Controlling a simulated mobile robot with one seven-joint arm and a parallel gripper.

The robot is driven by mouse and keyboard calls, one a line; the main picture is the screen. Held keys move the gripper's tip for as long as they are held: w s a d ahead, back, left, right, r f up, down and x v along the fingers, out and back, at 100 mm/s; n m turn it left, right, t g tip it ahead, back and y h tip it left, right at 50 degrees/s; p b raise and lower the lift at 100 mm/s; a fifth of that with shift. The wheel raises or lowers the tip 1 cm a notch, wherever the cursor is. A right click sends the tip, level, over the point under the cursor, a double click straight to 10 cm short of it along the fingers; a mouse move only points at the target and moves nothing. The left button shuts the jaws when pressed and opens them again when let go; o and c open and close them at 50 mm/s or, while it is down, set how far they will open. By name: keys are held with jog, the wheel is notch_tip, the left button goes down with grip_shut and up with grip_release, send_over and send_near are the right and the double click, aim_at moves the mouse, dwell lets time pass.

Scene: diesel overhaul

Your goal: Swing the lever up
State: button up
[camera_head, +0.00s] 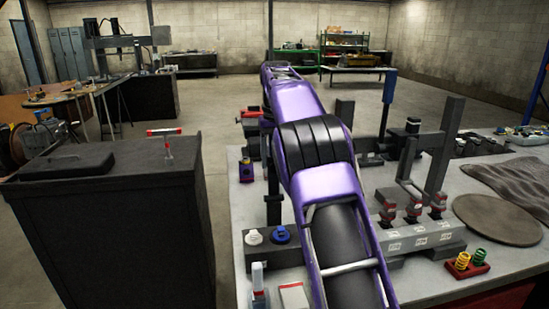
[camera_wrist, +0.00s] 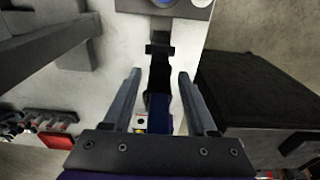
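My gripper (camera_wrist: 160,100) is open in the wrist view, its two grey fingers apart. Between and beyond the fingers is a dark upright bar with a short crosspiece (camera_wrist: 160,50). A blue part (camera_wrist: 158,112) with a small light label lies between the fingers, and no contact shows. In the head view my purple arm hides the gripper. A dark post (camera_head: 273,180) stands just left of the arm, near a small purple block (camera_head: 246,170). A blue-handled upright lever (camera_head: 389,87) stands right of the arm. I cannot tell which of these the task's lever is.
The grey bench (camera_head: 420,280) carries a grey block with a white knob (camera_head: 254,237) and a blue knob (camera_head: 281,234), a dark upright frame (camera_head: 445,145), red-based parts and coil springs (camera_head: 470,263). A black cabinet (camera_head: 110,225) stands left across a gap.

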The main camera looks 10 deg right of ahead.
aim_at(275, 163)
jog(key=shift+r, duration=0.15)
notch_tip(275, 163, up, 6)
jog(key=shift+s, duration=0.1)
jog(key=shift+s+r, duration=0.2)
jog(key=shift+r, duration=0.4)
jog(key=shift+r, duration=0.1)
dwell(0.3)
